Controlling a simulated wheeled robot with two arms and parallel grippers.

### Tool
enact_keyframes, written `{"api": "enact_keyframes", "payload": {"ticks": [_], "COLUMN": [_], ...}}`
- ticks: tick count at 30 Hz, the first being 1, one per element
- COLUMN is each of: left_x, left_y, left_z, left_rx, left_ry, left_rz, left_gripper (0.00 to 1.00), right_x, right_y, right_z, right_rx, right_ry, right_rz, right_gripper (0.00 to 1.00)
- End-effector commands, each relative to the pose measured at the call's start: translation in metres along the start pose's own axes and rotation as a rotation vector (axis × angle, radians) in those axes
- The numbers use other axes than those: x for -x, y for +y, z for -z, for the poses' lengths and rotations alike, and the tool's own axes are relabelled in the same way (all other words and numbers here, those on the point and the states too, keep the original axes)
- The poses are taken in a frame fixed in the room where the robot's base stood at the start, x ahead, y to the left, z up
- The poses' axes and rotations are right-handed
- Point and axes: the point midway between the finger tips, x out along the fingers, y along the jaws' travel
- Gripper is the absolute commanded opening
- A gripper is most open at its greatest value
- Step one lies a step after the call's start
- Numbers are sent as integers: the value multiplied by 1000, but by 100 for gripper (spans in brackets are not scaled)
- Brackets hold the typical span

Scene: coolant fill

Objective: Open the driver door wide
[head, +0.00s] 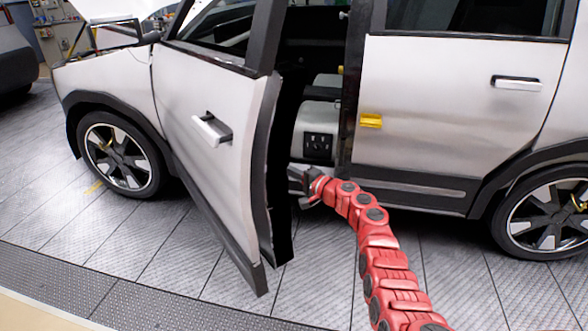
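The silver driver door (200,140) stands partly open, swung out from the car body toward me. Its handle (212,129) is on the outer face, to the left of the door's free edge. My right gripper (300,180), on a red arm from the lower right, is at the door opening, just right of the door's edge and on its inner side. The fingertips are small and dark against the door, so I cannot tell whether they touch it or how far apart they are. My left gripper is not in view.
The closed rear door (450,110) with its handle (516,83) is on the right. A yellow part (371,121) sits near its front edge. The front wheel (120,153) is left and the rear wheel (545,220) right. The tiled floor (150,250) before the door is clear.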

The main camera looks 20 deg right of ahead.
Motion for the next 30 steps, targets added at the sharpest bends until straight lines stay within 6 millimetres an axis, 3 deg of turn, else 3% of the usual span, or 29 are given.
{"api": "enact_keyframes", "payload": {"ticks": [7,22,26,30], "left_x": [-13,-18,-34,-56], "left_y": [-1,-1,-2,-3], "left_z": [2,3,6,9], "left_rx": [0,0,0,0], "left_ry": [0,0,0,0], "left_rz": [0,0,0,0], "left_gripper": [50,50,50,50], "right_x": [-5,-7,-15,-25], "right_y": [-1,-1,-2,-3], "right_z": [-20,-27,-48,-82], "right_rx": [-2,-3,-3,-2], "right_ry": [-1,0,6,16], "right_rz": [0,0,-2,-3], "right_gripper": [0,0,0,0]}}
